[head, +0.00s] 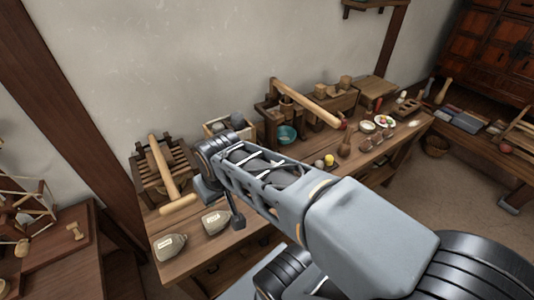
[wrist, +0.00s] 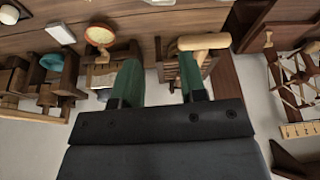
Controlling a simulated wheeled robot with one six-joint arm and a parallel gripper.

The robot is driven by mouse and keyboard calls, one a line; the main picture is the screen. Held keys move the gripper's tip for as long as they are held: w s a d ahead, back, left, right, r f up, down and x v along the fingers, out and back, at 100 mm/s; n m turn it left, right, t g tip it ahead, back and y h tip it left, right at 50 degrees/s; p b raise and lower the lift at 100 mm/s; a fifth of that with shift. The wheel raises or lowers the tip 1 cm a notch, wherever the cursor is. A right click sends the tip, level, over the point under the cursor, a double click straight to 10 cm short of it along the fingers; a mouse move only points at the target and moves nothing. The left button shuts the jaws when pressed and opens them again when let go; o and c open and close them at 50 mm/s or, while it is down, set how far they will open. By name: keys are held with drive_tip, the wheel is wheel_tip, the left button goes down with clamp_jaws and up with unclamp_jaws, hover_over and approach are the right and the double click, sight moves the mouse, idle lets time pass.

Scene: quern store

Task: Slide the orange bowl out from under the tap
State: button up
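In the wrist view a round dish with an orange rim and pale inside (wrist: 100,36) lies on the bench, left of my fingers; it looks like the orange bowl. In the head view I cannot make it out; my arm covers part of the bench. I cannot tell any tap for sure in either view. My gripper (wrist: 160,62) shows two green fingers set wide apart with nothing between them. In the wrist view the dish is beyond and left of the left fingertip, apart from it.
A teal bowl (head: 288,135) stands by a wooden press with a long lever (head: 306,104). Another lever press (head: 163,170) stands at the left end. Small dishes and a yellow ball (head: 329,160) lie to the right.

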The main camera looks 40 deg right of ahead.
drive_tip(key=w+d+f+m+g+b, duration=0.1)
drive_tip(key=w+d+f+m+b, duration=0.5)
drive_tip(key=w+d, duration=0.45)
drive_tip(key=w+d+f+m+b, duration=0.2)
drive_tip(key=d+f, duration=0.2)
drive_tip(key=d, duration=0.4)
drive_tip(key=w+d+f+m+y+b, duration=0.1)
drive_tip(key=d+f+m+b, duration=0.2)
drive_tip(key=d, duration=0.6)
drive_tip(key=shift+w+d+f, duration=0.15)
drive_tip(key=shift+w+f, duration=0.25)
drive_tip(key=shift+f, duration=0.5)
drive_tip(key=x, duration=0.4)
drive_tip(key=b+x, duration=0.1)
drive_tip(key=x, duration=0.9)
drive_tip(key=shift+s+a+b, duration=0.25)
drive_tip(key=shift+a+b, duration=0.1)
drive_tip(key=shift+c, duration=0.5)
clamp_jaws()
